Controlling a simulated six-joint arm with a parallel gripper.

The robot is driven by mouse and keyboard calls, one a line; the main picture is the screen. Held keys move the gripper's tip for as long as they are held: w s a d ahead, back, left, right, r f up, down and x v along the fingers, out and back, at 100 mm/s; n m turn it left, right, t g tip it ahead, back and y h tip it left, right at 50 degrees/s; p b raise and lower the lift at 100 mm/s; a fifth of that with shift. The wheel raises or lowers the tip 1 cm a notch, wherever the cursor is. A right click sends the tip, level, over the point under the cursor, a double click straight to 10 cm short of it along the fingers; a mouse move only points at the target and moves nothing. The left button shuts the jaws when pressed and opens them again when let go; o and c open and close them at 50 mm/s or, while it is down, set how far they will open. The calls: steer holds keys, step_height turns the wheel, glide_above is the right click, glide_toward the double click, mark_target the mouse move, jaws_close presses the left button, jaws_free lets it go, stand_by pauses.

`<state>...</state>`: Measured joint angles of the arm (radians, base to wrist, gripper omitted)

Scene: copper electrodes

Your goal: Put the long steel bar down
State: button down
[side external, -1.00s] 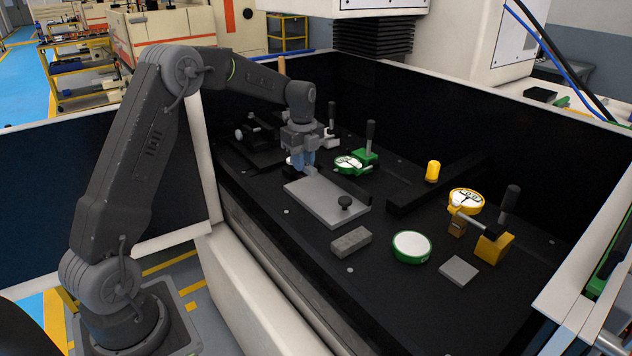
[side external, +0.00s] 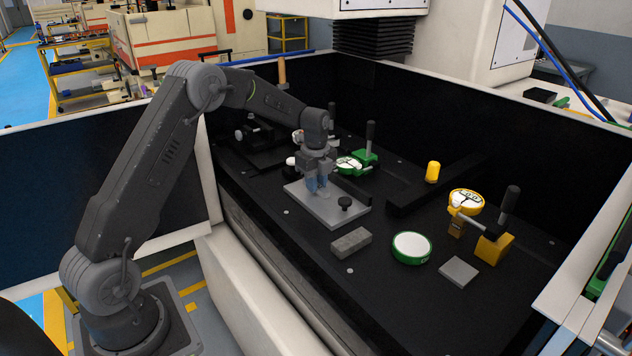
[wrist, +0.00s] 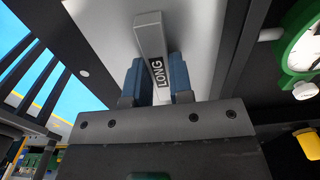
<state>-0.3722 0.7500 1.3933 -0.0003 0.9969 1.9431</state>
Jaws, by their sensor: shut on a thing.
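The long steel bar (wrist: 150,40) is a grey bar with a black label reading LONG, seen in the wrist view. My gripper (wrist: 157,80) is shut on it, with a blue finger on each side. The bar is mostly hidden by the fingers there. I cannot tell whether it touches the plate.
A green-based stand with a dial gauge (side external: 348,164) is close behind my gripper. A grey block (side external: 351,242), a green-rimmed disc (side external: 411,247) and a small square plate (side external: 458,271) lie to the right. A yellow gauge stand (side external: 493,248) is further right. Dark walls surround the bed.

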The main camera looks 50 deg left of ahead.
steer(key=c, duration=1)
jaws_free()
step_height(320, 180, up, 12)
steer(key=s+d+r+n+t, duration=0.1)
steer(key=s+d+r+n, duration=0.3)
steer(key=s+d+r, duration=0.25)
steer(key=s+d+n+t, duration=0.1)
steer(key=s+d+n, duration=0.3)
steer(key=s, duration=0.4)
steer(key=s+d+n+t, duration=0.2)
steer(key=s+d+n, duration=0.2)
steer(key=s, duration=0.3)
steer(key=s+d+n+t, duration=0.1)
steer(key=s+d+n, duration=0.4)
steer(key=s, duration=0.3)
steer(key=shift+s+f+n+t, duration=0.3)
steer(key=shift+s+n, duration=0.05)
steer(key=shift+n, duration=0.15)
